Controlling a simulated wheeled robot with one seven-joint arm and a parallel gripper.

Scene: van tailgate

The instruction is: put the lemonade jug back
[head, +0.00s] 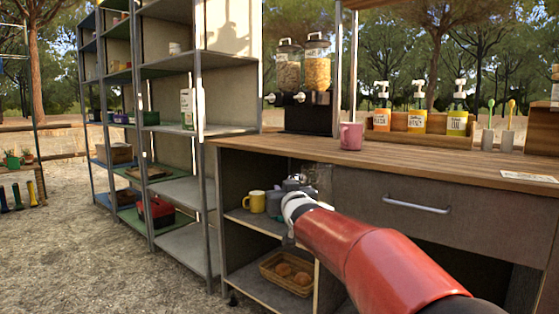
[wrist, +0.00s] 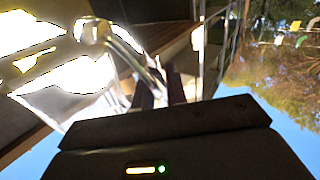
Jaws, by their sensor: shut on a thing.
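My gripper (head: 298,182) is in front of the open shelf compartment under the wooden counter, at the end of my red arm. A clear, see-through vessel (head: 320,178), which looks like the lemonade jug, shows faintly just beside it. In the wrist view, the dark fingers of my gripper (wrist: 160,88) are shut on the clear jug (wrist: 125,45), apparently at its handle. Glare and the arm hide much of the jug, so I cannot tell its contents or whether it touches a shelf.
A yellow mug (head: 253,201) stands on the upper shelf, left of my gripper. A basket (head: 287,274) of round brown items is below. Metal shelving (head: 185,190) stands at left.

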